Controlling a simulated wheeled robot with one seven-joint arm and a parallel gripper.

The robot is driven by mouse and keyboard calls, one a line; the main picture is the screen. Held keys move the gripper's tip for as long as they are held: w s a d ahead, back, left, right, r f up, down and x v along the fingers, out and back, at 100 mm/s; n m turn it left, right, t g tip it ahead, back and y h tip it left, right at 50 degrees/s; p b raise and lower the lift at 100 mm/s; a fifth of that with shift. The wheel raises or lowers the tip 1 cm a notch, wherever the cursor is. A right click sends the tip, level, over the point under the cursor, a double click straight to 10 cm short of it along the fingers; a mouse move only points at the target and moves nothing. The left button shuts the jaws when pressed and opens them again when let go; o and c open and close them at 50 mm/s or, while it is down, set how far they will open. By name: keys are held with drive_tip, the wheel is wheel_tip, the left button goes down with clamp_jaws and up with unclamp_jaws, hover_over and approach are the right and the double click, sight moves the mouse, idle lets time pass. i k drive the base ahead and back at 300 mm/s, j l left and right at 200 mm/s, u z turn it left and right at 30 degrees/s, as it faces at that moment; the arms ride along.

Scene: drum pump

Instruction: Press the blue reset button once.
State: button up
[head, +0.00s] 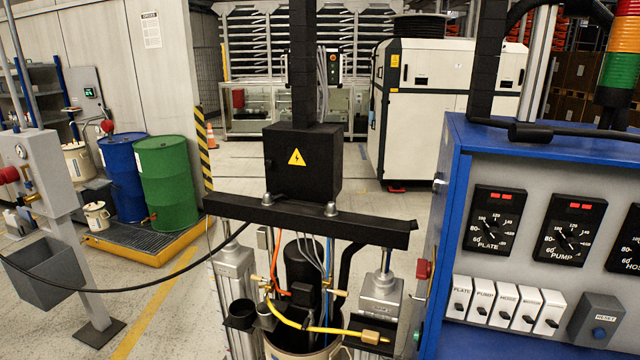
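The blue reset button (599,333) is a small round button low on a dark grey box marked RESET (596,308). The box is at the lower right of the head view, on the grey front of a blue-edged control panel (470,172). The button is unobstructed in this view. Whether it is pressed in cannot be told. My gripper is not in view.
A row of several white switches (498,303) sits just left of the reset box, below black dials (492,220). A drum pump with a black crossbar (310,218) stands left of the panel. A signal tower (620,60) rises above the panel.

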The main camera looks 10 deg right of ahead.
sight(599, 333)
drive_tip(key=z, duration=2)
